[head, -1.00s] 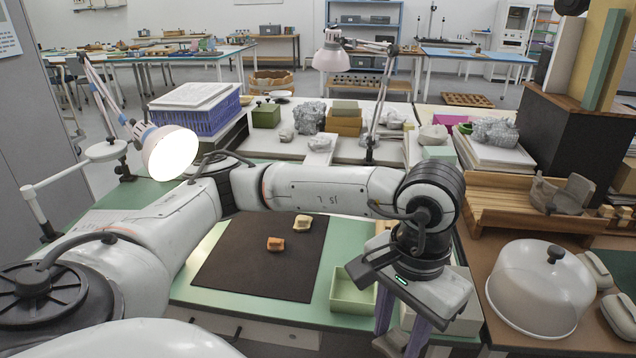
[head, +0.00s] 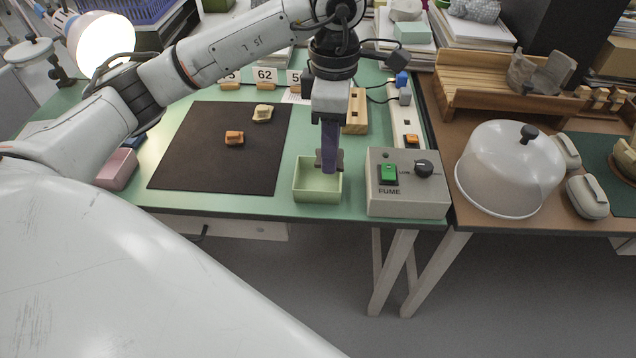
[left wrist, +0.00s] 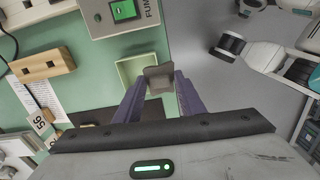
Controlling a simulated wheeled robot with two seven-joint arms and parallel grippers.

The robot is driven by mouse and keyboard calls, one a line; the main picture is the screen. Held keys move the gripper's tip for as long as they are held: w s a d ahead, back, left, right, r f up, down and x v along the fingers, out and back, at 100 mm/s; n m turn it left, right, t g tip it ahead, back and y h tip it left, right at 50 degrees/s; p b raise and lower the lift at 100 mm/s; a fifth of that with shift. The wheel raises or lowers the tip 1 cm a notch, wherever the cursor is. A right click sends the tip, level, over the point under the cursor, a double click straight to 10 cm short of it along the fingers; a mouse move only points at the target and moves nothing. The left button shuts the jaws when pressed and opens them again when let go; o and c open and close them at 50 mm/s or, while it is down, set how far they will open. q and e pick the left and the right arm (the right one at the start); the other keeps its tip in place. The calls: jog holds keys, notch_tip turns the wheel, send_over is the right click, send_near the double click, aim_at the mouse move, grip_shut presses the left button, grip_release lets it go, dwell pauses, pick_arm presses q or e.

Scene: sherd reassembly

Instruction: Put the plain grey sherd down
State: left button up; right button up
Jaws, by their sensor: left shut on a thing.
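My left gripper (head: 329,155) points straight down over the pale green tray (head: 318,199) and is shut on the plain grey sherd (head: 339,160). Purple fingers hide part of the sherd in the head view. In the left wrist view the sherd (left wrist: 158,76) is a grey piece held between the tips of the left gripper (left wrist: 156,88), with the tray (left wrist: 124,73) behind it. The sherd appears above the tray's inside, near its back; I cannot tell whether it touches the tray. My right gripper is not in view.
The grey FUME box (head: 408,186) stands close right of the tray. A dark mat (head: 215,160) at left bears an orange sherd (head: 234,138) and a cream sherd (head: 263,113). A wooden block (head: 356,110) stands behind the tray. A domed cover (head: 509,170) is at right.

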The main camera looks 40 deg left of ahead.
aim_at(318, 185)
pick_arm(q)
jog(key=w+a+f+n+b, duration=0.1)
jog(key=w+a+n, duration=0.15)
jog(key=n, duration=0.65)
jog(key=w+a+f+n+b, duration=0.1)
jog(key=a+n, duration=0.2)
jog(key=n, duration=0.6)
jog(key=shift+n, duration=0.3)
jog(key=f, duration=1)
jog(key=shift+d+f, duration=0.15)
jog(key=shift+d, duration=0.05)
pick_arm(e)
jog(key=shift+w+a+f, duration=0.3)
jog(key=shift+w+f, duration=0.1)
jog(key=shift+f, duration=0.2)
pick_arm(q)
jog(key=shift+f+b, duration=0.4)
jog(key=shift+f, duration=0.1)
jog(key=o, duration=0.6)
jog(key=shift+o, duration=0.8)
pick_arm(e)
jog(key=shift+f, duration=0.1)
